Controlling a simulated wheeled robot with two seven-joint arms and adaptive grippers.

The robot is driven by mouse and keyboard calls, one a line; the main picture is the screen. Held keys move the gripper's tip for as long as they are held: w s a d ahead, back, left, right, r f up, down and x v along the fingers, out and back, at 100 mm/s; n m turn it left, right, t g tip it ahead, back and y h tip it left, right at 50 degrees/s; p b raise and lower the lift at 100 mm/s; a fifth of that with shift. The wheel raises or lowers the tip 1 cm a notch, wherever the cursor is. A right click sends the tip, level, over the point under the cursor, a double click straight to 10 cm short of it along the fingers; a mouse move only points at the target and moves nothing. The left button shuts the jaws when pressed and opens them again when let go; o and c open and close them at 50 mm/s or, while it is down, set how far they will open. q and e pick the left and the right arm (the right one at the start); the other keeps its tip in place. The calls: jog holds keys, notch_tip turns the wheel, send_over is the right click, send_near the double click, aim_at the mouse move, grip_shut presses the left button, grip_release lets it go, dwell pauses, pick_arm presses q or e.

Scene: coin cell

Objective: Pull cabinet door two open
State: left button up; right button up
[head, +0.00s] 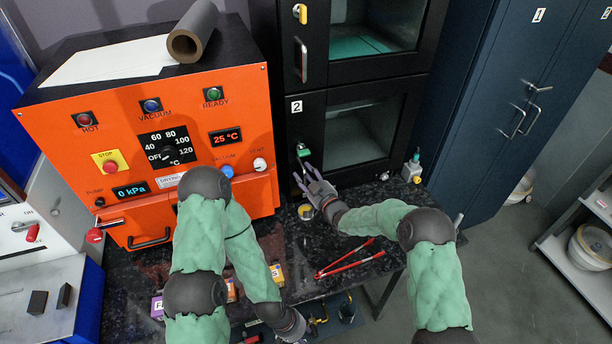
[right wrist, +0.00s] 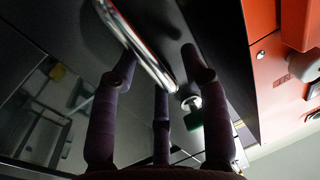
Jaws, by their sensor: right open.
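Cabinet door two (head: 312,122) is the lower black door with a glass window and a "2" label; it looks shut. Its metal bar handle (head: 304,168) is partly hidden by my gripper, below a green knob (head: 303,150). In the right wrist view the shiny handle (right wrist: 138,45) runs diagonally between the spread fingers. My right gripper (head: 313,180) is open at the handle, not closed on it; contact cannot be told. The right wrist view shows its dark fingers (right wrist: 162,75).
The orange oven (head: 240,150) stands left of the cabinet. A small bottle (head: 412,168) stands right of the door. A blue cabinet (head: 490,130) stands further right.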

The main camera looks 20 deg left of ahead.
grip_shut()
jog(key=shift+s+f, duration=0.1)
jog(key=shift+s, duration=0.05)
